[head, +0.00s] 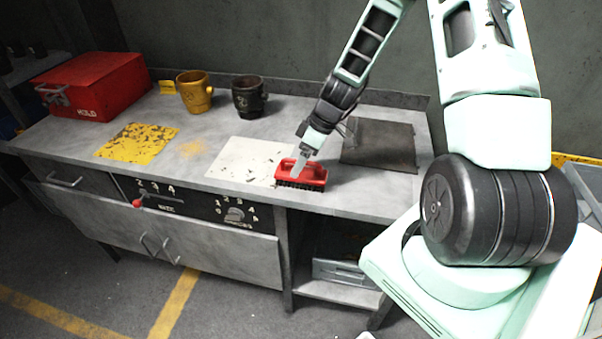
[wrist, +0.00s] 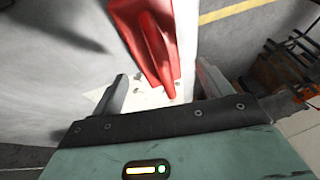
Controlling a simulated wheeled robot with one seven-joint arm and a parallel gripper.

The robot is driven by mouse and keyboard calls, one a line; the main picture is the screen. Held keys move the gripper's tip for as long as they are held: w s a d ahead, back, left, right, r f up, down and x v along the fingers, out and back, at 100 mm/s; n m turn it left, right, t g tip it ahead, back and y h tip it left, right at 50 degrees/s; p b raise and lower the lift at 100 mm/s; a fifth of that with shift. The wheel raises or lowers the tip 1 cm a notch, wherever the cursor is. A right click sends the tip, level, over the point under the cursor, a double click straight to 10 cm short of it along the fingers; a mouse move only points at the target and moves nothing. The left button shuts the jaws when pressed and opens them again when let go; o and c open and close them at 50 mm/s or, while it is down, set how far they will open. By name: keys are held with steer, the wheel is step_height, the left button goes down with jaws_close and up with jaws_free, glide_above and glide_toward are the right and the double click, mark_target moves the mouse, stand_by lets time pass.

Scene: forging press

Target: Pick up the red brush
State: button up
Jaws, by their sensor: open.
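The red brush (head: 313,176) lies on the workbench top with its dark bristles down, at the right front edge of the white worn patch. Its red body and raised handle (wrist: 150,45) fill the upper middle of the wrist view. My gripper (head: 299,165) is right at the brush in the head view. In the wrist view the fingers (wrist: 160,92) are apart, one on each side of the lower end of the brush. I cannot tell whether either finger touches it. The far end of the brush is cut off in the wrist view.
The grey bench (head: 200,155) also bears a red box (head: 100,85), a yellow mug (head: 194,92), a dark mug (head: 248,97), a yellow patch (head: 138,143) and a dark plate (head: 379,145). The bench's front edge is close to the brush. A wall stands behind.

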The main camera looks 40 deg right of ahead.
steer(key=shift+x, duration=1.2)
steer(key=shift+c, duration=0.4)
steer(key=c, duration=1.1)
steer(key=shift+c, duration=0.2)
steer(key=shift+r, duration=0.1)
step_height(320, 180, up, 10)
steer(key=shift+f+b, duration=0.1)
steer(key=shift+b, duration=0.55)
